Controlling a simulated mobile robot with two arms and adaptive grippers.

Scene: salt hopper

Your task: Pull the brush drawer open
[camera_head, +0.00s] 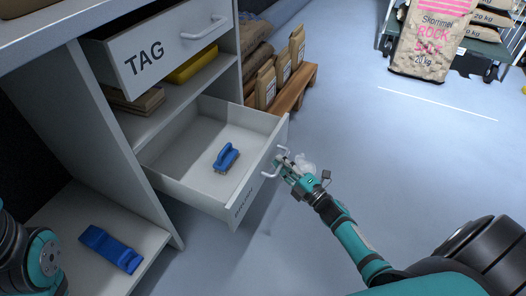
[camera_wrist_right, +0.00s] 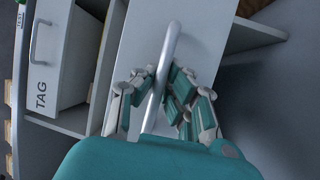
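The brush drawer (camera_head: 258,186) is the white lower drawer and stands well out of the cabinet in the head view. A blue brush (camera_head: 226,157) lies inside it. The drawer's pale bar handle (camera_head: 268,173) is on its front panel, and the handle (camera_wrist_right: 172,45) also shows in the right wrist view. My right gripper (camera_head: 283,163) is at this handle. In the right wrist view the right gripper's fingers (camera_wrist_right: 160,88) close around the bar from both sides. My left gripper is out of view; only part of my left arm shows at the lower left.
The TAG drawer (camera_head: 170,50) above is partly open. A yellow item (camera_head: 194,65) lies on the shelf between. A blue object (camera_head: 111,249) lies on the bottom shelf. Paper sacks on a wooden pallet (camera_head: 296,91) stand behind the brush drawer. The floor right of the drawer is mostly clear.

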